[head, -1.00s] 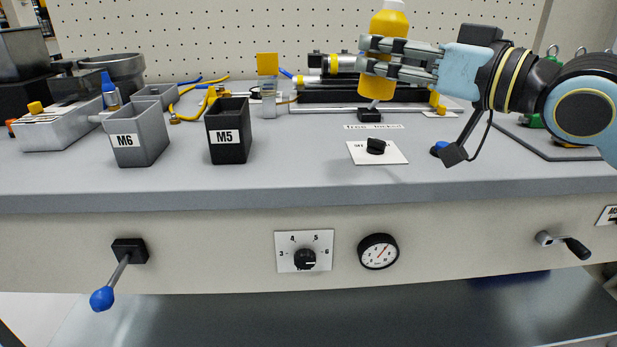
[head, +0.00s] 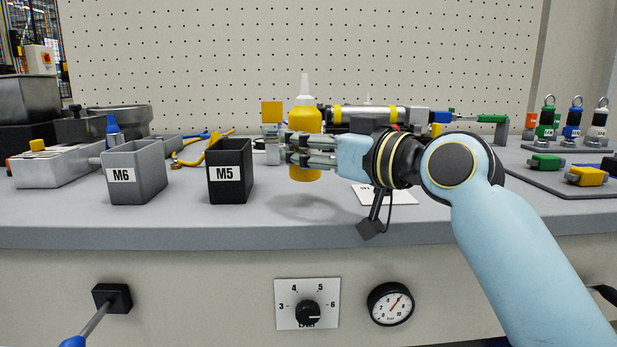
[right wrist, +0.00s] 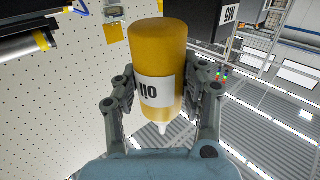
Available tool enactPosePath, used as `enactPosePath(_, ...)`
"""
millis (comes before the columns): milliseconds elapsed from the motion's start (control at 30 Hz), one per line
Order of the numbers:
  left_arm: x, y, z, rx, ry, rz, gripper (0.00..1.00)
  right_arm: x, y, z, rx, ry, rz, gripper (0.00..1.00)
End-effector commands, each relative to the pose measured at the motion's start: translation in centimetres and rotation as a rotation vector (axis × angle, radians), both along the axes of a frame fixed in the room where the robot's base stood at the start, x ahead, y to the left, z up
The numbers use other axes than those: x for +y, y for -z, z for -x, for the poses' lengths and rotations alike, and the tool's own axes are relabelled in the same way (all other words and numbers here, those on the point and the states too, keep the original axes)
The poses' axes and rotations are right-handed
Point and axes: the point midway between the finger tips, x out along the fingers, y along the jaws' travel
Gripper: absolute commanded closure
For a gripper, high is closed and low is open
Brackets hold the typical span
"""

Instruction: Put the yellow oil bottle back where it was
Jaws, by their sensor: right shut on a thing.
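The yellow oil bottle (head: 305,118) stands upright with its white nozzle on top, right of the M5 bin in the head view. My right gripper (head: 308,152) is shut around its lower body. A shadow on the bench beneath suggests the bottle is held above the surface. In the right wrist view the bottle (right wrist: 158,55) sits between the two fingers of the right gripper (right wrist: 160,95). Its white OIL label (right wrist: 157,91) appears upside down there. My left gripper is not in view.
The black M5 bin (head: 229,180) and grey M6 bin (head: 136,180) stand left of the bottle. A yellow-topped block (head: 271,112) is close behind it. A cylinder assembly (head: 380,117) lies at the back. Bare bench (head: 290,220) lies in front of the bottle.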

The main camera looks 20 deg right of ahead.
Motion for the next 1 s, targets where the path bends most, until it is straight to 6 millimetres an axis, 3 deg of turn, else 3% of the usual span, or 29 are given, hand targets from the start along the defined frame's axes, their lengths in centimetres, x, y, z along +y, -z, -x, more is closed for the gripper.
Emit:
enactPosePath(267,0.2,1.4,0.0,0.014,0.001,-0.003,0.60,0.0,4.0,0.0,0.004,0.001,-0.001,0.75)
enactPosePath(433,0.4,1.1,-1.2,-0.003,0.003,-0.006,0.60,0.0,3.9,0.0,0.000,0.000,-0.001,0.75)
enactPosePath(633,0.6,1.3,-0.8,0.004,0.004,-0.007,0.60,0.0,4.3,0.0,0.000,0.000,-0.001,0.75)
enactPosePath(667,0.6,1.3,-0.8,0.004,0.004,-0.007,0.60,0.0,4.3,0.0,0.000,0.000,-0.001,0.56)
enactPosePath(800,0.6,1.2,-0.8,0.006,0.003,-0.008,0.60,0.0,4.2,0.0,0.000,0.000,-0.001,0.37)
enactPosePath(833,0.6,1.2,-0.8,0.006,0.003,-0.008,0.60,0.0,4.2,0.0,0.000,0.000,-0.001,0.34)
enactPosePath(1000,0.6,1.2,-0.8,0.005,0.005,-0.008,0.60,0.0,4.2,0.0,0.000,0.000,-0.001,0.34)
